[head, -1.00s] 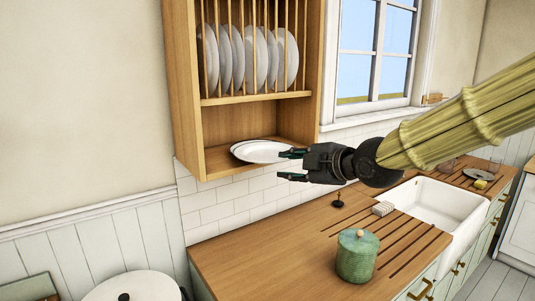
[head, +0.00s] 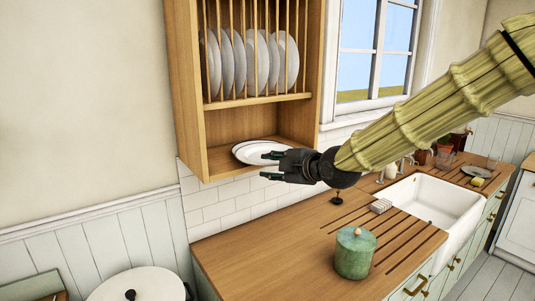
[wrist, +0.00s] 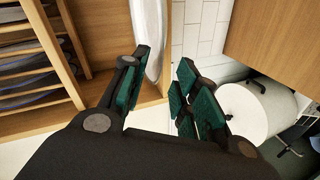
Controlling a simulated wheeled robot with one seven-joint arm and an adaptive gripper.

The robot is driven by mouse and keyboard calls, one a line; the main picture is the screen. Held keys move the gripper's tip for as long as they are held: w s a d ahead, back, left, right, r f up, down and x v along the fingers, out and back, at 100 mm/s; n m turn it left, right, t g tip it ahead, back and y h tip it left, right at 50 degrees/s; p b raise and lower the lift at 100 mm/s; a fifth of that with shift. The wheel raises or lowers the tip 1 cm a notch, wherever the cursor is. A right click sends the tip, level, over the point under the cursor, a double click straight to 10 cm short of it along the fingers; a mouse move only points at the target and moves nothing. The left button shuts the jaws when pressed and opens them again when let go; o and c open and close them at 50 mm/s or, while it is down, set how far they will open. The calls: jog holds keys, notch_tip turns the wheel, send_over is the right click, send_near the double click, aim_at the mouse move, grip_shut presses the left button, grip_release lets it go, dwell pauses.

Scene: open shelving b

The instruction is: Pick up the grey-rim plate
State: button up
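The grey-rim plate (head: 246,152) lies flat on the lower shelf of the wooden wall rack, white with a thin darker ring near its edge. It also shows in the wrist view (wrist: 151,30), nearly edge-on. My gripper (head: 267,166) is open at the plate's near right edge, and its upper finger overlaps the plate in the head view. In the wrist view my gripper (wrist: 163,86) has the plate's edge reaching between its fingers, close to the left finger and apart from the right one. I cannot tell whether the left finger touches it.
The wooden rack (head: 189,95) holds several upright plates (head: 247,62) above, behind dowels. Below are the wooden counter (head: 250,258), a green lidded jar (head: 355,254), a white sink (head: 432,203) and a white lidded pot (head: 140,286).

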jog(key=shift+p+x, duration=0.35)
jog(key=shift+x, duration=0.8)
jog(key=shift+s, duration=0.1)
jog(key=shift+r, duration=0.1)
jog(key=c, duration=0.3)
grip_shut()
